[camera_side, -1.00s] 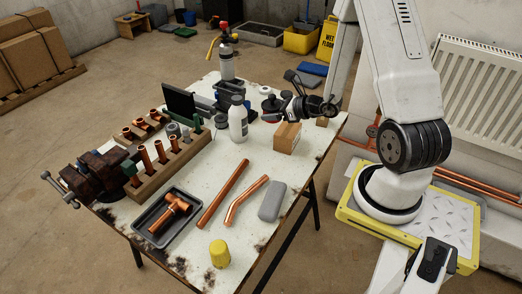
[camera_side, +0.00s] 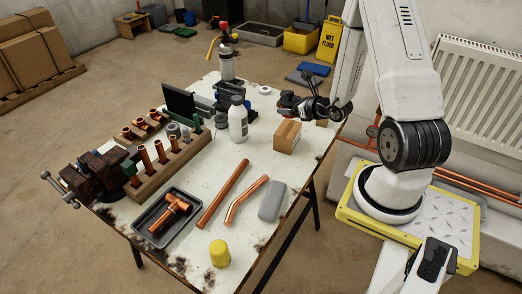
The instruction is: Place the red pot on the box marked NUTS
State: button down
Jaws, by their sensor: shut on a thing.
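My gripper (camera_side: 301,106) is over the far right part of the table, shut on a small dark thing with a reddish patch, which looks like the red pot (camera_side: 287,98). The jaws hide much of it. It is above and just behind a small brown cardboard box (camera_side: 287,138), apart from it as far as I can see. A second small brown block or box (camera_side: 322,122) shows partly behind, at the table's right edge. No NUTS lettering is readable on either.
A white bottle (camera_side: 238,122) stands left of the box. Copper pipes (camera_side: 222,193), a grey case (camera_side: 271,202), a yellow pot (camera_side: 219,253) and a dark tray (camera_side: 166,222) lie nearer. A torch (camera_side: 227,60) stands at the back. Bare tabletop (camera_side: 262,160) lies in front of the box.

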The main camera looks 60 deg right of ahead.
aim_at(289, 128)
jog(key=shift+f, duration=1.1)
jog(key=shift+f, duration=0.1)
jog(key=shift+f, duration=1.65)
jog(key=shift+f, duration=0.1)
grip_release()
jog(key=shift+f, duration=0.1)
jog(key=shift+s+r, duration=0.15)
jog(key=shift+r, duration=0.1)
jog(key=v, duration=0.7)
